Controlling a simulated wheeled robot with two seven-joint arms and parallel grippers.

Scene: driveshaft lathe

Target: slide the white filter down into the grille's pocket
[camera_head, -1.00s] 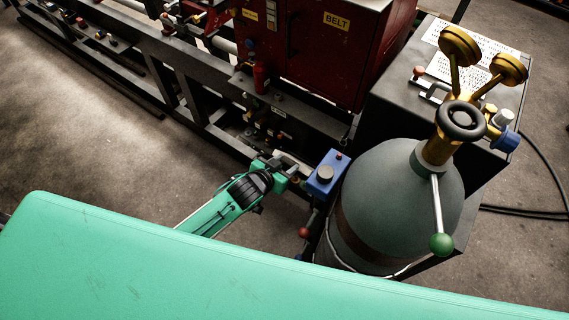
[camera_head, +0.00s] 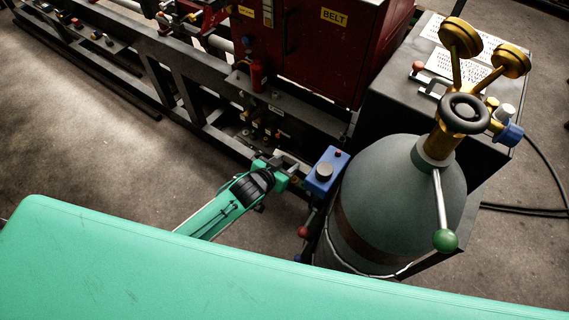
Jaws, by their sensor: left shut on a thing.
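My left gripper (camera_head: 288,165) is at the end of the green arm, at the foot of the dark machine frame and just left of a blue box. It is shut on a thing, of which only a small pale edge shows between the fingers. This looks like the white filter, but its shape is mostly hidden. The grille and its pocket cannot be made out among the dark parts beyond the gripper. My right gripper is not in view.
The blue box (camera_head: 325,172) with a knob stands close right of the gripper. A grey gas cylinder (camera_head: 395,195) with gold gauges stands further right. The red cabinet (camera_head: 325,50) and dark machine frame (camera_head: 185,80) lie beyond. Bare floor (camera_head: 80,135) is free at left.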

